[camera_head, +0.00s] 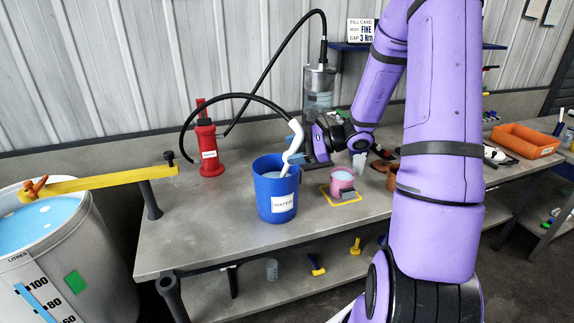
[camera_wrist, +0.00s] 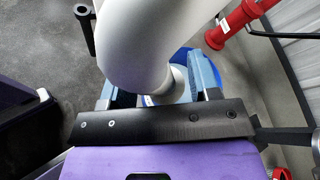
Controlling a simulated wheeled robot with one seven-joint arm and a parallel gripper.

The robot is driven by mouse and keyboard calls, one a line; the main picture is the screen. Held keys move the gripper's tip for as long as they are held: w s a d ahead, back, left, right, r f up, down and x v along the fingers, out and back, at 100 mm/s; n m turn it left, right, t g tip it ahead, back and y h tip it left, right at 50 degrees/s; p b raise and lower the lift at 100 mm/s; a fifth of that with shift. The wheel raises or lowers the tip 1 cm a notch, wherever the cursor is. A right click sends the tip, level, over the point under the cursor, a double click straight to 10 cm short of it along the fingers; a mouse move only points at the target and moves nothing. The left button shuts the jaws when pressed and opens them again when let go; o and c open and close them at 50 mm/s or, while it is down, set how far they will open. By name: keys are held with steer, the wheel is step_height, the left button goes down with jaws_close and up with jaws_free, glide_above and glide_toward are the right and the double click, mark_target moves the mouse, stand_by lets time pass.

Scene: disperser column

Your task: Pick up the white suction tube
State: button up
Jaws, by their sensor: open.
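The white suction tube (camera_head: 294,140) stands with its lower end in the blue bucket labelled WATER (camera_head: 272,204). Its bent top joins a black hose. My gripper (camera_head: 299,158) is just right of the tube, above the bucket's rim. In the wrist view the tube (camera_wrist: 137,45) is large and close. The open fingers of my gripper (camera_wrist: 158,88) lie on either side of its lower part. Whether either finger touches it I cannot tell. The blue bucket (camera_wrist: 184,57) shows behind the tube.
A red hand pump (camera_head: 208,150) stands left of the bucket on the grey bench (camera_head: 190,225). A clear column (camera_head: 319,85) stands behind. A pink cup (camera_head: 342,180) sits close to the right. A yellow bar (camera_head: 110,180) and a large water barrel (camera_head: 85,265) are at left.

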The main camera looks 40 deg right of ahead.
steer(key=shift+w+a, duration=0.1)
jaws_close()
stand_by(0.4)
